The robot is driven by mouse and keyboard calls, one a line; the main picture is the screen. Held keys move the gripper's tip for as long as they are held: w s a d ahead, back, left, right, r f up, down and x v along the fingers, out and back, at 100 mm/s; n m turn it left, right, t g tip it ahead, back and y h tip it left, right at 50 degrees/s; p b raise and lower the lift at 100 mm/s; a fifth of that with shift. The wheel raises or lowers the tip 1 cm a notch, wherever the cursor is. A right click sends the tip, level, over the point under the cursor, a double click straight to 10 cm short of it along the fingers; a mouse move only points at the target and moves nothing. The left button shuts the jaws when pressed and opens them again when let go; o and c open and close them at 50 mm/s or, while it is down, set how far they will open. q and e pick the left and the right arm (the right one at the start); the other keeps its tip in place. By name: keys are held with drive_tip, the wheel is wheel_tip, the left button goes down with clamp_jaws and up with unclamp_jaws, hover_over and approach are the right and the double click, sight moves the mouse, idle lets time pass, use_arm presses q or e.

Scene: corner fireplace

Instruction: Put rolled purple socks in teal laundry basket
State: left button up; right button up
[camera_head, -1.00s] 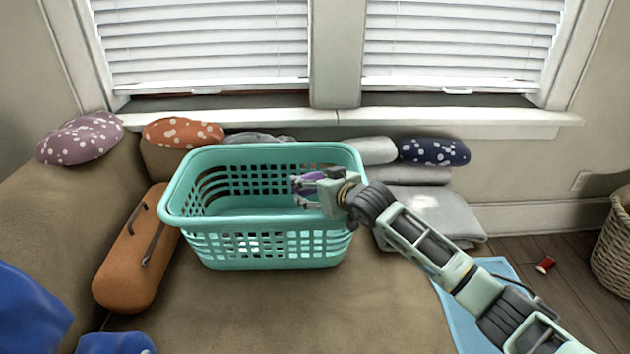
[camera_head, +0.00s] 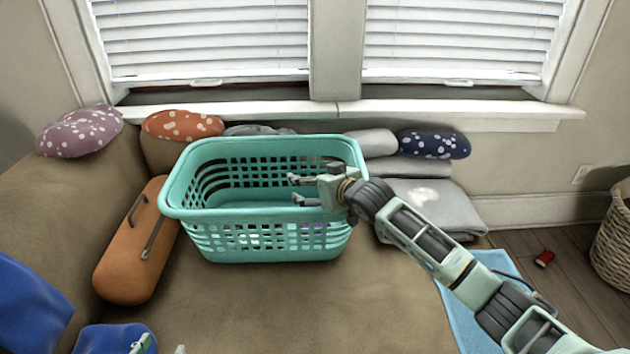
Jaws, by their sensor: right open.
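The teal laundry basket (camera_head: 265,212) stands upright on the brown couch seat. My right gripper (camera_head: 294,190) is open and empty, over the right part of the basket's opening. The rolled purple socks show only as a purplish patch (camera_head: 312,234) through the slots of the basket's front wall, below my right gripper; most of them is hidden by the wall. Small pale green parts, seemingly of my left gripper (camera_head: 162,346), just enter at the bottom edge. Too little of them shows to tell their state.
An orange bolster (camera_head: 128,262) lies left of the basket. Grey folded cushions (camera_head: 432,205) and a navy dotted pillow (camera_head: 436,145) are behind on the right. Blue items (camera_head: 30,305) lie at the lower left. The seat in front of the basket is clear.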

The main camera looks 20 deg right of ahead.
wheel_tip(320, 180, up, 10)
idle(0.6)
